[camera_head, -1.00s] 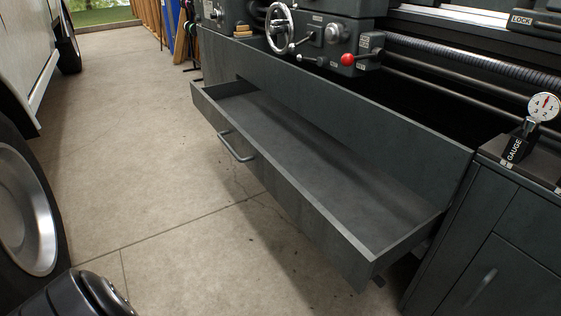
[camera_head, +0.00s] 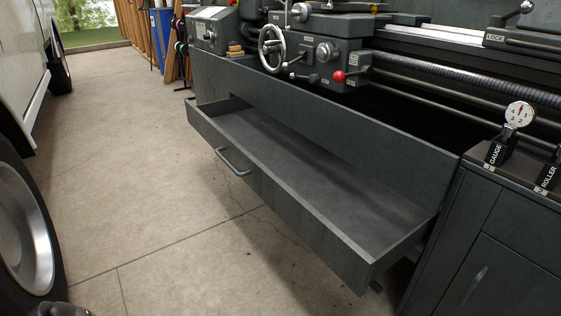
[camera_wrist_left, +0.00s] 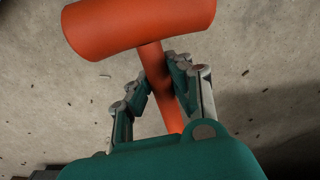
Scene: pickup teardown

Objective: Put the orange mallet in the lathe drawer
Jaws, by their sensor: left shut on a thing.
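The lathe drawer (camera_head: 232,175) stands pulled open in the head view, and its inside looks empty. It has a metal bar handle on its front. The orange mallet (camera_wrist_left: 140,28) shows in the left wrist view, its head across the top and its handle running down between the fingers. My left gripper (camera_wrist_left: 160,83) is shut on the mallet's handle, with concrete floor behind it. The mallet and the left gripper's fingers do not show in the head view. My right gripper is in neither view.
The lathe (camera_head: 320,50) with its handwheel and red knob rises behind the drawer. A dark cabinet (camera_head: 500,245) with a dial gauge (camera_head: 519,114) stands close at the drawer's right end. A vehicle wheel (camera_head: 25,235) is at the left. The concrete floor (camera_head: 130,170) between is clear.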

